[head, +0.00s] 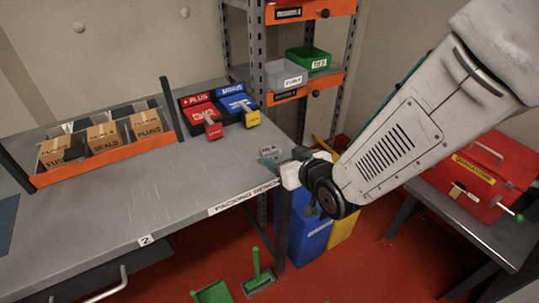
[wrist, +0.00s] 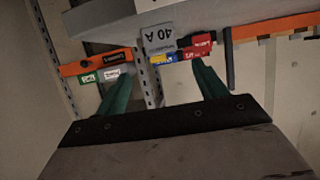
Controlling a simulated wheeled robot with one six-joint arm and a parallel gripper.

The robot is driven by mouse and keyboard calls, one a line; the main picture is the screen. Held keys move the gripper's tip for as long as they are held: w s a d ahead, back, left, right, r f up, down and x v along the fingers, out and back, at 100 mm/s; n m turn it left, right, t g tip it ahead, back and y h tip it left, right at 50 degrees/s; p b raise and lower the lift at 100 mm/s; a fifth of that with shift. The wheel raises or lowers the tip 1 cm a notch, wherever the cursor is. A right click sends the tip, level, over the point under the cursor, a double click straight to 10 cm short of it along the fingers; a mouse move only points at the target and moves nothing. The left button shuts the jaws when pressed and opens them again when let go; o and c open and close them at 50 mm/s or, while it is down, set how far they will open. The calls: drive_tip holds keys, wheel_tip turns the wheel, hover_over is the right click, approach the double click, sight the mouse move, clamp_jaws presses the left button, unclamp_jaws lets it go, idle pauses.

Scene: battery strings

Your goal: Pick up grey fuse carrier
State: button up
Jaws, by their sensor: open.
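The grey fuse carrier (wrist: 158,38) shows its "40 A" label upside down in the wrist view, beyond the fingertips. In the head view a small grey block that looks like it (head: 269,156) is at the right end of the packing bench, partly covered by my gripper. My gripper (wrist: 162,70) has its two green fingers spread apart with nothing between them. In the head view my gripper (head: 285,167) is beside the bench's right corner, close to the carrier. Contact cannot be made out.
The grey packing bench (head: 150,205) holds an orange-edged bin rack (head: 110,158) and red and blue PLUS and MINUS holders (head: 220,104). A shelf unit (head: 256,50) stands behind. A red quarantine box (head: 480,180) is at right. Blue and yellow bins (head: 308,232) stand below my arm.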

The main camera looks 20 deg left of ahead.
sight(270, 150)
drive_tip(key=x, duration=0.6)
drive_tip(key=shift+w+a+f, duration=0.1)
drive_tip(key=shift+a, duration=0.25)
drive_tip(key=c, duration=1.1)
